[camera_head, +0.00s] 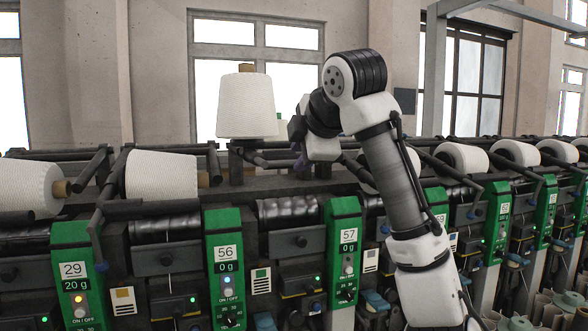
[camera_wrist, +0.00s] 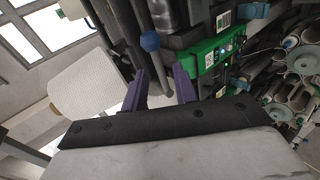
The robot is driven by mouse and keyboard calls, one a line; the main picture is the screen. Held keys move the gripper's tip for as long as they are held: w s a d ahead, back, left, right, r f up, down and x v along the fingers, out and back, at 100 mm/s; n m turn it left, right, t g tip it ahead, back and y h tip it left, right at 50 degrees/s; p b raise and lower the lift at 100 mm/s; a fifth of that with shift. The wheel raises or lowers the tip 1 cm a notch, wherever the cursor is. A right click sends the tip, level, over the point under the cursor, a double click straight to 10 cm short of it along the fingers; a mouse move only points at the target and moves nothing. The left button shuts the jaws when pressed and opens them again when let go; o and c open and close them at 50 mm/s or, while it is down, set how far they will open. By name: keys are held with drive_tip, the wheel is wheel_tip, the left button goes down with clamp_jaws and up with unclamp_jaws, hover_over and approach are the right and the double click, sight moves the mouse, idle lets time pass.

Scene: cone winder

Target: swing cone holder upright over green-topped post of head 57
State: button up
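The green panel of head 57 (camera_head: 345,240) stands right of centre in the head view. A large white cone (camera_head: 246,105) stands upright on the dark frame above and left of it. It also shows at the left of the wrist view (camera_wrist: 88,85). My gripper (camera_head: 299,160) is right of this cone, partly hidden by my wrist. In the wrist view its purple fingers (camera_wrist: 160,88) are apart, with a dark bar (camera_wrist: 166,75) showing between them; contact cannot be told. A blue knob (camera_wrist: 150,41) lies beyond the fingers. A small green patch behind the cone may be the green-topped post (camera_head: 281,116).
Head 56 (camera_head: 224,250) and head 29 (camera_head: 74,270) are to the left. A tilted white cone (camera_head: 160,175) lies above them. More cones (camera_head: 463,157) line the right side. Dark rails and arms crowd the space around my gripper; the air above is clear.

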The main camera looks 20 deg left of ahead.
drive_tip(key=b+v, duration=0.1)
drive_tip(key=v, duration=0.7)
drive_tip(key=shift+s+r, duration=0.1)
drive_tip(key=shift+s, duration=0.05)
idle(0.8)
